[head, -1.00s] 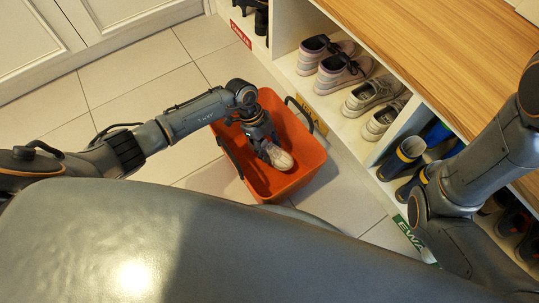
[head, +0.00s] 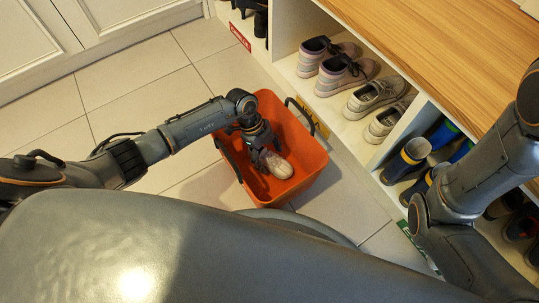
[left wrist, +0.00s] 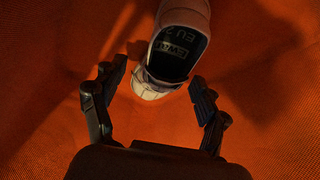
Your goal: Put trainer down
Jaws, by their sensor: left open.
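The pale trainer (head: 277,165) lies inside the orange crate (head: 318,165), on its floor as far as I can tell. My left gripper (head: 262,156) reaches down into the crate at the trainer's near end. In the left wrist view the left gripper (left wrist: 159,76) is open, its fingers apart on either side of that end. Part of the trainer is cut off by the top edge there. My right gripper is out of view; only its arm shows.
A white cubby unit with a wooden top (head: 440,45) stands right of the crate. Crate handles (head: 299,115) stick up at the sides. Tiled floor (head: 135,82) is free at the left.

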